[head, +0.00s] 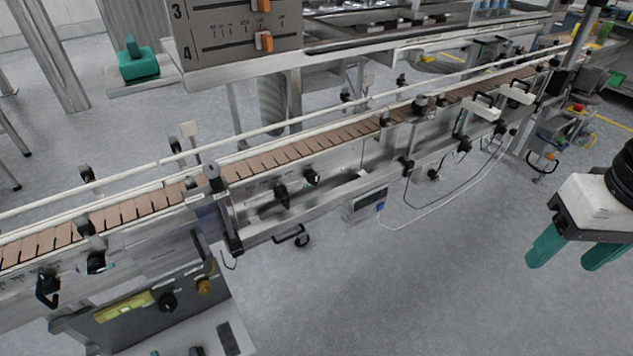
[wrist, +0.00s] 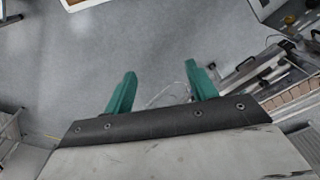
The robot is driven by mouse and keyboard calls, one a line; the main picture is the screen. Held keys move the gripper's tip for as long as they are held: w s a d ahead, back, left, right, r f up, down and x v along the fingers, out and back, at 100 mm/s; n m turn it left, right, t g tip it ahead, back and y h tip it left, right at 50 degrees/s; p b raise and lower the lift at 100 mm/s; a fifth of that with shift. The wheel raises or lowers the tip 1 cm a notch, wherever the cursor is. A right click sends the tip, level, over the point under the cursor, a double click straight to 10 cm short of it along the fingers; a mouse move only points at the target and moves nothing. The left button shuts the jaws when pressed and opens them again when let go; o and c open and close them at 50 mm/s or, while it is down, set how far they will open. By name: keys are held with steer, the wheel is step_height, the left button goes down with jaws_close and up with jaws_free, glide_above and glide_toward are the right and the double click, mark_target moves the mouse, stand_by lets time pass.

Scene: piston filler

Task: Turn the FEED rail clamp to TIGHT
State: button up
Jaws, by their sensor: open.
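Several black clamps and knobs sit along the conveyor's near side, and their labels are too small to read, so I cannot tell which is the FEED rail clamp. In the head view, one black handle (head: 281,194) sits on the front panel beside faint markings, with a round black knob (head: 312,177) to its right. Another black handle (head: 47,286) hangs at the far left. My gripper (head: 563,264) is at the right, open and empty, over the floor and well apart from the conveyor. Its two green fingers also show in the wrist view (wrist: 160,70), spread apart.
The conveyor (head: 300,152) with its brown slatted belt runs diagonally across the head view. A control box (head: 150,305) stands at lower left. A cable (head: 430,218) hangs below the conveyor. Grey floor (head: 400,300) between my gripper and the conveyor is clear.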

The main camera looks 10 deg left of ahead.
step_height(320, 180, down, 5)
steer(key=w+a+n+g, duration=0.1)
steer(key=w+a+g, duration=0.1)
steer(key=w+g, duration=0.1)
steer(key=n+t+y, duration=1.1)
steer(key=n+t, duration=0.5)
glide_toward(315, 180)
steer(key=x, duration=0.8)
steer(key=shift+m, duration=0.3)
steer(key=c, duration=1)
